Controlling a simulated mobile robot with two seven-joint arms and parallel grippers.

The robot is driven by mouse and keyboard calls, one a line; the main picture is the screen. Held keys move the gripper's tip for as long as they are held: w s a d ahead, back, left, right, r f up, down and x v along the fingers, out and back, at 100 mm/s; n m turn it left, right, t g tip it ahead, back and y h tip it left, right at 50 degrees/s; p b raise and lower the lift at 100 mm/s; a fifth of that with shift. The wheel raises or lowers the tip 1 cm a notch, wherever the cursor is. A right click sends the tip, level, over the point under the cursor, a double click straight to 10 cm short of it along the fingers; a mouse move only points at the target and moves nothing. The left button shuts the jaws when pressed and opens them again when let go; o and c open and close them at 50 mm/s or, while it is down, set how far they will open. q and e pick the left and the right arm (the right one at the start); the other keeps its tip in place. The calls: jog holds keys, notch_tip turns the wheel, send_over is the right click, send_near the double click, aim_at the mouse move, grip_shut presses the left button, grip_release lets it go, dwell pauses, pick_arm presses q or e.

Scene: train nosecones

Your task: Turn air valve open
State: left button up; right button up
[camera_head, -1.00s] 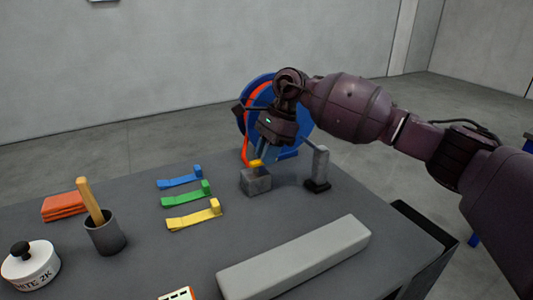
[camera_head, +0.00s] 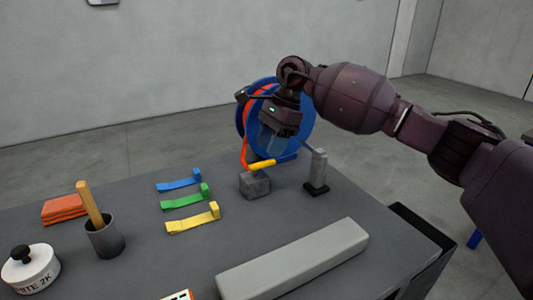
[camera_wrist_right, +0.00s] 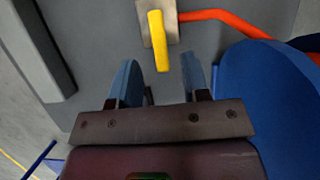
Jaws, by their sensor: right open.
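The air valve is a grey block (camera_head: 254,185) with a yellow handle (camera_head: 262,164) on top, standing near the back edge of the table. The handle points to the right in the head view. In the right wrist view the yellow handle (camera_wrist_right: 159,40) lies on the block (camera_wrist_right: 145,28), beyond the fingertips. My right gripper (camera_head: 270,148) is open and empty, just above and behind the handle; its two blue fingers (camera_wrist_right: 160,75) are apart. An orange hose (camera_wrist_right: 220,17) runs from the block. My left gripper is not in view.
A blue hose reel (camera_head: 303,128) stands behind the valve, close to my gripper. A grey post (camera_head: 319,168) stands right of the valve. Blue, green and yellow strips (camera_head: 193,219) lie left. A long grey bar (camera_head: 295,262) lies in front.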

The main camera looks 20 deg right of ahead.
jog(key=v, duration=0.7)
jog(key=shift+r, duration=0.2)
